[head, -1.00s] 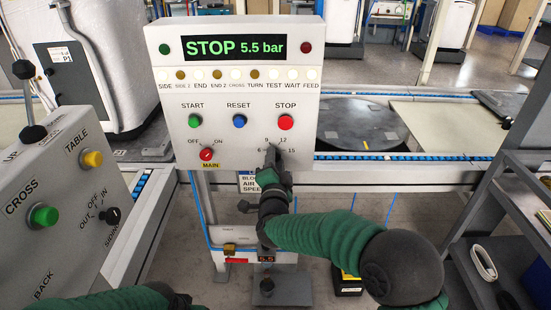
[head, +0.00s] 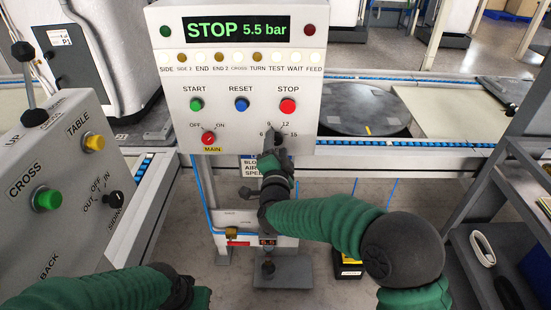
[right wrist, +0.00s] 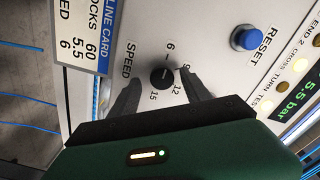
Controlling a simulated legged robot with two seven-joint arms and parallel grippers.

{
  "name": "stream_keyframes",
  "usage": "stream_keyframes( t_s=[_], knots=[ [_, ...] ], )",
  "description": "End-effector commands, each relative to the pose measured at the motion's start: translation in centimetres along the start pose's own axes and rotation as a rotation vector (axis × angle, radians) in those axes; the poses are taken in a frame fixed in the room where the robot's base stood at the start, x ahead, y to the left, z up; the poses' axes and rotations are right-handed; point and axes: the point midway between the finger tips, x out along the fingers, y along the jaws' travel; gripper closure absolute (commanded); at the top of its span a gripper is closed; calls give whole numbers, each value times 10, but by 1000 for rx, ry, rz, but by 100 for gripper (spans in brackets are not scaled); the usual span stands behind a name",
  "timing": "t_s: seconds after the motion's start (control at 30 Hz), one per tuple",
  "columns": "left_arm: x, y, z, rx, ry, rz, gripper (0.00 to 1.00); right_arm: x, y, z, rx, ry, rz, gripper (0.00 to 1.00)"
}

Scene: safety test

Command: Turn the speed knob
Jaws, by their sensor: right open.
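The speed knob (right wrist: 162,78) is a round black dial on the pale panel (head: 225,120), with the numbers 6, 9, 12 and 15 around it. Which number it points to is not clear. My right gripper (right wrist: 160,80) is open, with its two dark fingers on either side of the knob near the panel face. Whether they touch the knob I cannot tell. In the head view my right gripper (head: 269,150) largely hides the knob. My left arm's wrist shows at the bottom edge; its fingers are out of the picture.
A line card (right wrist: 92,35) beside the knob reads 60, 5.5 and 6. The red stop button (head: 288,106), blue reset button (head: 240,104), green start button (head: 196,104) and red main switch (head: 208,138) are close by. A second control box (head: 75,190) stands at left.

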Motion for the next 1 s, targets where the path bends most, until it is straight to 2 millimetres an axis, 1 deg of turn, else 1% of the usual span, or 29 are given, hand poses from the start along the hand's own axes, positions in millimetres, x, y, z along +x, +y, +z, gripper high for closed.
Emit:
stream_keyframes(
  t_s=[0.07, 0.17, 0.4, 0.5, 0.6, 0.73, 1.0],
  knots=[
    [-5, 0, -1, 0, 0, 0, 100, -13, -3, 0, 0, -2, -1, 44],
    [-10, 0, -2, 0, 0, 0, 100, -38, -4, -1, -2, -3, -1, 44],
    [-24, 0, -6, 0, 0, 0, 100, -109, -3, 0, -4, -6, 0, 44],
    [-27, 0, -6, 0, 0, 0, 100, -134, -2, 2, -3, -6, 0, 44],
    [-29, 0, -7, 0, 0, 0, 100, -151, -1, 2, -2, -5, 1, 44],
    [-30, 0, -7, 0, 0, 0, 100, -162, 0, 3, -2, -4, 1, 44],
    [-29, 0, -7, 0, 0, 0, 100, -163, 1, 3, -1, -3, 1, 44]
  ],
)
